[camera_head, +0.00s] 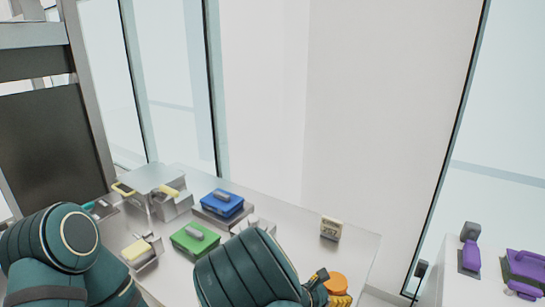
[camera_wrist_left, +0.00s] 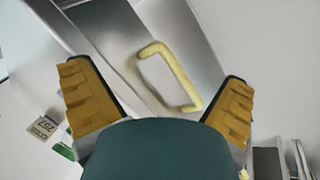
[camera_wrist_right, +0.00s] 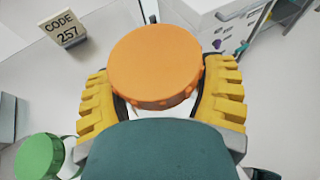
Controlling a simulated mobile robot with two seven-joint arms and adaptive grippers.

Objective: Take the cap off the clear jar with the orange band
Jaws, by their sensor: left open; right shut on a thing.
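An orange round cap (camera_wrist_right: 155,66) fills the middle of the right wrist view, with part of a pale, clear jar (camera_wrist_right: 165,112) showing under it. The orange cap also shows at the bottom of the head view (camera_head: 335,283). My right gripper (camera_wrist_right: 155,85) has its yellow fingers on both sides, shut on the jar just below the cap. The cap sits on the jar. An orange band cannot be told apart from the cap. My left gripper (camera_wrist_left: 157,78) is open and empty, above a metal surface with a yellow handle (camera_wrist_left: 170,75).
A card reading CODE 257 (camera_wrist_right: 64,33) stands on the table (camera_head: 365,255). A green-capped jar (camera_wrist_right: 40,157) is at lower left in the right wrist view. Green (camera_head: 195,240) and blue (camera_head: 221,204) boxes stand left of my right arm. Purple items (camera_head: 524,268) lie at the far right.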

